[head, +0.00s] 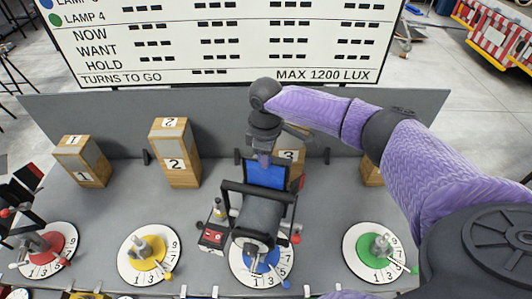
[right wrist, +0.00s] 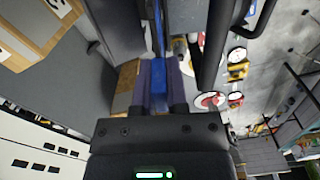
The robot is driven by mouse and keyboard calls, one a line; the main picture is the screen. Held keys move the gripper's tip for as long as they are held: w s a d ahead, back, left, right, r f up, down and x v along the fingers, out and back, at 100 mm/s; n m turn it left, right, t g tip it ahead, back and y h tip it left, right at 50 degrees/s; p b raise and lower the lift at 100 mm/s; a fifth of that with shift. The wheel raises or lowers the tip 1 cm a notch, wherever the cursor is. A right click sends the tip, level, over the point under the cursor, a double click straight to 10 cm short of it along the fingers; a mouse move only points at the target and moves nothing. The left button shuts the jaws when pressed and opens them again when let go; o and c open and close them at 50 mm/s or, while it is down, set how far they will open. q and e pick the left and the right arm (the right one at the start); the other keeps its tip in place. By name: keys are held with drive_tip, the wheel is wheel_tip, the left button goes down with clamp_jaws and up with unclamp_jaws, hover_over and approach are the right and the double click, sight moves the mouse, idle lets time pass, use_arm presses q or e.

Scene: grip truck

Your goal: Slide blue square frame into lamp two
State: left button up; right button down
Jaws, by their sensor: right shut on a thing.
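The blue square frame (head: 265,173) is a blue panel with a dark border, held roughly upright behind a black lamp head (head: 258,213). My right gripper (head: 264,152) comes from above and is shut on its top edge. In the right wrist view the frame (right wrist: 158,88) shows edge-on between the fingers. The lamp head stands over the blue dial (head: 262,262) and has dark bars around it. I see no number on this lamp. Whether the frame sits in the lamp's slot or just behind it I cannot tell. My left gripper is out of view.
Wooden boxes marked 1 (head: 80,165) and 2 (head: 175,160) stand at the back of the grey table; another, marked 3 (head: 293,156), is partly behind my gripper. Red (head: 45,250), yellow (head: 148,255) and green (head: 378,247) dials lie along the front. A scoreboard (head: 210,40) stands behind.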

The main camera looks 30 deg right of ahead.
sight(266, 180)
drive_tip(key=shift+f, duration=0.2)
drive_tip(key=shift+f+b, duration=0.35)
drive_tip(key=shift+f, duration=0.45)
idle(0.3)
drive_tip(key=shift+f+b, duration=0.8)
drive_tip(key=shift+f, duration=0.95)
drive_tip(key=shift+f+b, duration=0.4)
drive_tip(key=shift+f, duration=0.25)
drive_tip(key=shift+f+b, duration=0.4)
drive_tip(key=shift+f, duration=0.5)
